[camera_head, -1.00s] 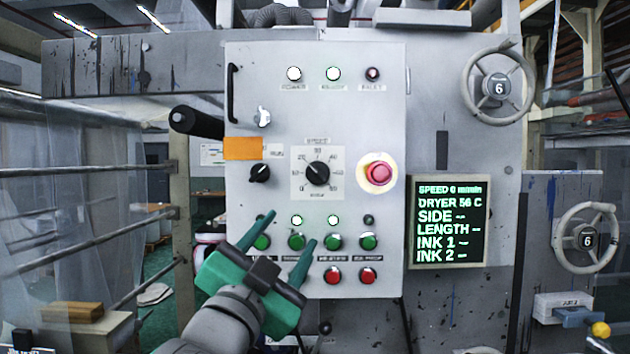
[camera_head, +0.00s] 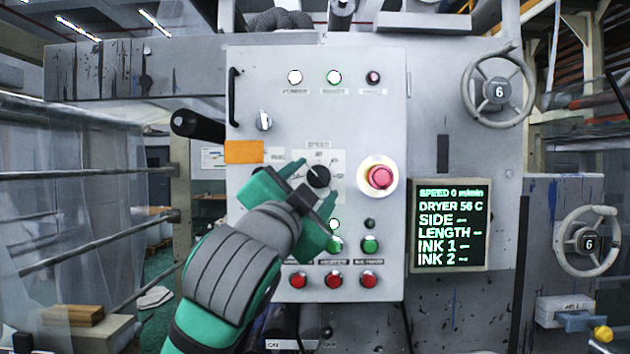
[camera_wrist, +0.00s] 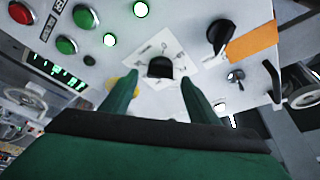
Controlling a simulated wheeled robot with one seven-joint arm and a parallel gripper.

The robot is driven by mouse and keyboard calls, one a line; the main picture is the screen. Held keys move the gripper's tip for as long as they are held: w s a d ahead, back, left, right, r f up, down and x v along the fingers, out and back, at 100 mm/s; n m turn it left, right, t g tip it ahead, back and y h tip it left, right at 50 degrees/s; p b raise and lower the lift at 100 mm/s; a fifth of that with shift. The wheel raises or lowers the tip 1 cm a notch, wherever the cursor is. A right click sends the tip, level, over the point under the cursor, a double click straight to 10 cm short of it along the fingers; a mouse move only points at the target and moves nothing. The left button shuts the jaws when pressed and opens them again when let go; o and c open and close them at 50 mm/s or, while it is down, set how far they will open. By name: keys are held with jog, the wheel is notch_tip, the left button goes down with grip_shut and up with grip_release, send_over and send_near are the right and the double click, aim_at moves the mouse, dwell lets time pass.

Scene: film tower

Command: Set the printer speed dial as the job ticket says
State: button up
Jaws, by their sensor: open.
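The speed dial is a round black knob (camera_head: 318,176) on a white square scale plate (camera_head: 337,161) in the middle of the grey control panel (camera_head: 390,100). My green gripper (camera_head: 311,182) is open in front of the dial, and its body hides the lower left of the plate. In the wrist view the knob (camera_wrist: 160,67) stands ahead between the two fingertips, with room on both sides. I cannot see any contact. A dark screen (camera_head: 449,226) at the right reads speed 0 m/min and dryer 56 C. I cannot make out a job ticket.
A red emergency button (camera_head: 381,177) sits just right of the dial. Green buttons (camera_head: 370,244) and red buttons (camera_head: 333,280) lie below. A black selector and an orange tag (camera_head: 244,152) are to the left. Handwheels (camera_head: 498,89) stand at the right.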

aim_at(319, 177)
jog(key=shift+x, duration=1.35)
jog(key=c, duration=1.1)
jog(key=shift+o, duration=0.3)
jog(key=o, duration=1)
jog(key=shift+o, duration=0.2)
jog(key=shift+s, duration=0.1)
